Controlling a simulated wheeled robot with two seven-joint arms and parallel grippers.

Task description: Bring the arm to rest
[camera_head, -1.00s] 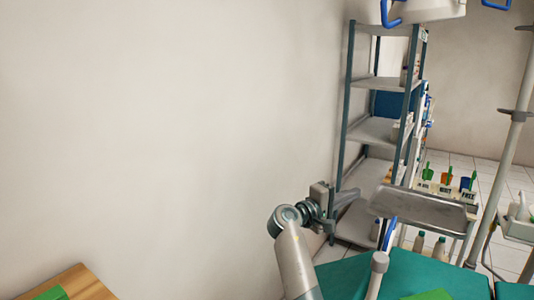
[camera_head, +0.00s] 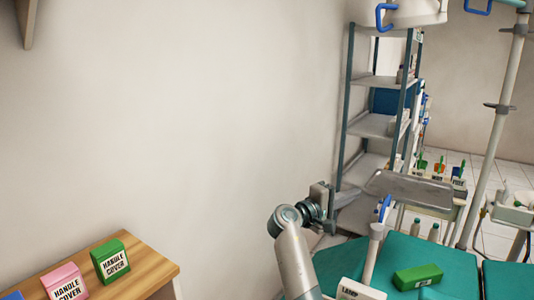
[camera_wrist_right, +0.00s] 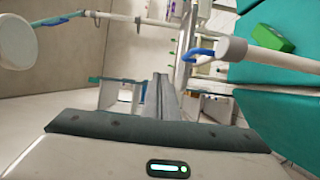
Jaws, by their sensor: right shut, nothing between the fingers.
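My right arm (camera_head: 296,262) rises from the bottom middle of the head view, bent at the wrist. My right gripper (camera_head: 338,197) is at its end, in front of the shelf rack and left of the metal tray. In the right wrist view the fingers (camera_wrist_right: 164,95) lie together, shut and empty. No object is held. My left gripper is not in view.
A metal tray (camera_head: 410,188) stands just right of the gripper. A grey shelf rack (camera_head: 370,125) is behind it. A teal dental chair (camera_head: 425,262) bears a green box (camera_head: 418,277). A wooden table (camera_head: 140,268) with several labelled boxes is at lower left.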

